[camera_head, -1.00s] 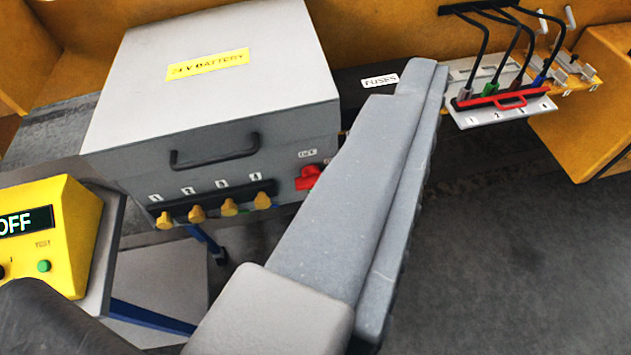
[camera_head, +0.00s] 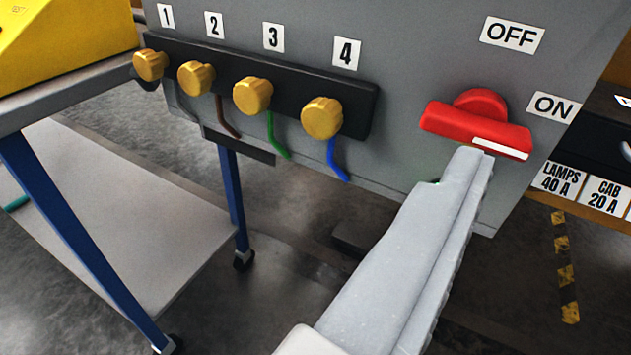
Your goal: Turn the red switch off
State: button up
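The red switch (camera_head: 478,125) is on the grey front of the battery box, at the right. Its bar lies nearly across, tilted down to the right, with a white stripe at its right end. That end is nearest the ON label (camera_head: 553,107); the OFF label (camera_head: 512,35) is higher up. My gripper (camera_head: 470,160) reaches up from the bottom, its grey tip just below the bar's lower edge. I cannot tell if they touch. I see the gripper edge-on, so its opening is unclear. Nothing shows held in it.
Several yellow knobs (camera_head: 252,96), labelled 1 to 4, sit on a black strip left of the switch, with coloured wires hanging below. A cart with blue legs (camera_head: 228,190) and a yellow device (camera_head: 60,40) are at the left. The fuse panel (camera_head: 560,180) is at the right.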

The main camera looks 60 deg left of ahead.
aim_at(470, 136)
jog(key=s+a+f+y, duration=0.2)
jog(key=s+a+f, duration=0.1)
jog(key=f, duration=0.2)
jog(key=shift+g, duration=0.4)
jog(key=x, duration=1.4)
jog(key=shift+a+r+p, duration=0.1)
jog(key=shift+r+p, duration=0.05)
jog(key=shift+p, duration=0.2)
jog(key=c, duration=1)
jog(key=shift+a, duration=0.2)
jog(key=shift+d+n, duration=0.1)
jog(key=shift+n, duration=0.2)
